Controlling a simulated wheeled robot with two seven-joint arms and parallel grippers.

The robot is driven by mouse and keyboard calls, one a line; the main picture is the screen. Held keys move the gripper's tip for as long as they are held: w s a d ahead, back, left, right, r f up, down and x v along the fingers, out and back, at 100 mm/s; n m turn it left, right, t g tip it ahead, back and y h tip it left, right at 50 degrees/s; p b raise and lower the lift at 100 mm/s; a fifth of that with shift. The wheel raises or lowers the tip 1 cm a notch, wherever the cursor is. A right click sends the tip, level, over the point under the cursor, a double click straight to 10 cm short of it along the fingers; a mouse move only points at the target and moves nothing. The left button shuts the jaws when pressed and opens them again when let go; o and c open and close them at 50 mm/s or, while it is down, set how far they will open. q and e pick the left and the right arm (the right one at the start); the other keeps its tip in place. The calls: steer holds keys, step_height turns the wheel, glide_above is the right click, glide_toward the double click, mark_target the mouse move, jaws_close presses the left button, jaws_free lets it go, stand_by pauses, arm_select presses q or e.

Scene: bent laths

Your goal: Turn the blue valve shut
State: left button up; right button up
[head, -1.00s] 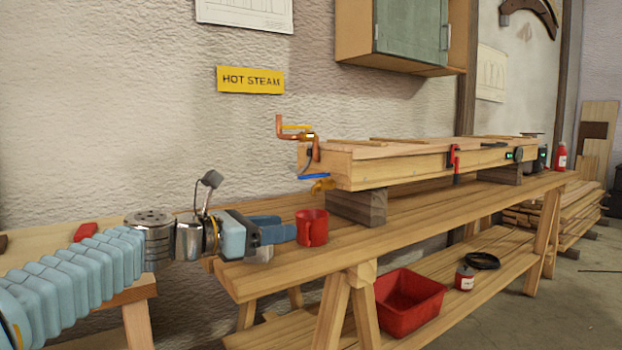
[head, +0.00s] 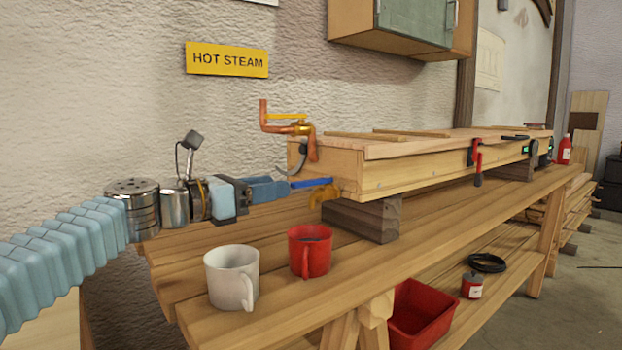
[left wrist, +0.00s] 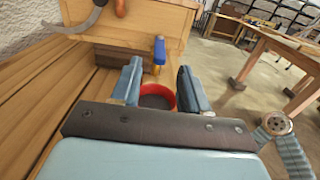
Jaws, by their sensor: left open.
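The blue valve lever (head: 311,183) sticks out at the near end of the long wooden box (head: 400,168), low down, above a brass fitting (head: 325,198). In the left wrist view the blue lever (left wrist: 159,48) stands ahead, between the lines of my two fingers, seen nearly end-on. My left gripper (head: 284,188) is open and empty. Its tips are just short of the lever, at about its height in the head view, and I see no contact. In the left wrist view the open fingers (left wrist: 159,68) frame a gap. My right gripper is not in view.
A red mug (head: 310,252) and a white mug (head: 231,278) stand on the bench (head: 420,235) below my left gripper. A copper pipe with a yellow lever (head: 286,116) rises above the blue one. A grey hook-shaped piece (head: 293,163) hangs at the box end. A dark block (head: 362,218) supports the box.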

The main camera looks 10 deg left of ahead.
mark_target(313, 180)
arm_select(q)
steer(key=p+x, duration=0.1)
steer(key=x, duration=0.9)
steer(key=shift+d, duration=0.1)
jaws_close()
